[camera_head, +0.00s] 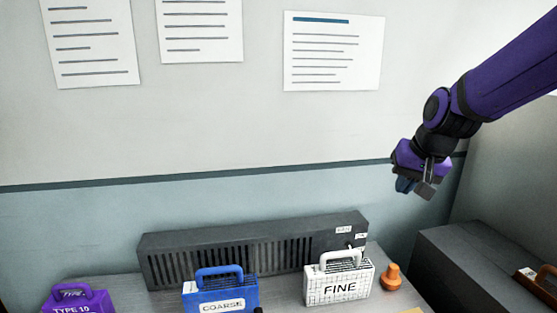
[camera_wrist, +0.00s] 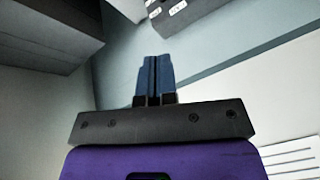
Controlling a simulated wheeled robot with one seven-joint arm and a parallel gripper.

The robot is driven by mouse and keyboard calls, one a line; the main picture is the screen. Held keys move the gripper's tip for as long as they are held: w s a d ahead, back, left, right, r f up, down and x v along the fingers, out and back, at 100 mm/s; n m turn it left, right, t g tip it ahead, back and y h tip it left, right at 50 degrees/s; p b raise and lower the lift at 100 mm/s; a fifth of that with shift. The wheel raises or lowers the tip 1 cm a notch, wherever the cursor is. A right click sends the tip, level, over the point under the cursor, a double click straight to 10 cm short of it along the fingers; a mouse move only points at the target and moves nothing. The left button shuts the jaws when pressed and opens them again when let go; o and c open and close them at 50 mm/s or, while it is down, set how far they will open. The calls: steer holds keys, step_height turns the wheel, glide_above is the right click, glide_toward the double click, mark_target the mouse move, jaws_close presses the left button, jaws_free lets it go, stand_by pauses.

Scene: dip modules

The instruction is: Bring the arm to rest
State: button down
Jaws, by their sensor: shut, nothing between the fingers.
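My gripper (camera_head: 415,188) hangs at the end of my purple and black arm, which reaches in from the upper right of the head view. It is in free air in front of the wall, above the table and clear of everything on it. In the wrist view its two blue fingers (camera_wrist: 155,78) are together with nothing between them.
Along the table stand a purple module (camera_head: 77,300), a blue module labelled COARSE (camera_head: 221,291) and a white module labelled FINE (camera_head: 339,281). Behind them is a grey slotted rack (camera_head: 255,250). An orange knob-shaped thing (camera_head: 391,278) and a dark box (camera_head: 470,268) are at right.

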steer(key=s+d+r+n, duration=0.1)
steer(key=s+d+r, duration=0.1)
steer(key=s, duration=0.9)
steer(key=s+d+r+n+h, duration=0.1)
steer(key=s+d+r, duration=0.1)
steer(key=s, duration=1)
steer(key=shift+s+r+h, duration=0.15)
steer(key=shift+r+h, duration=0.15)
steer(key=shift+r, duration=0.4)
steer(key=shift+s, duration=0.1)
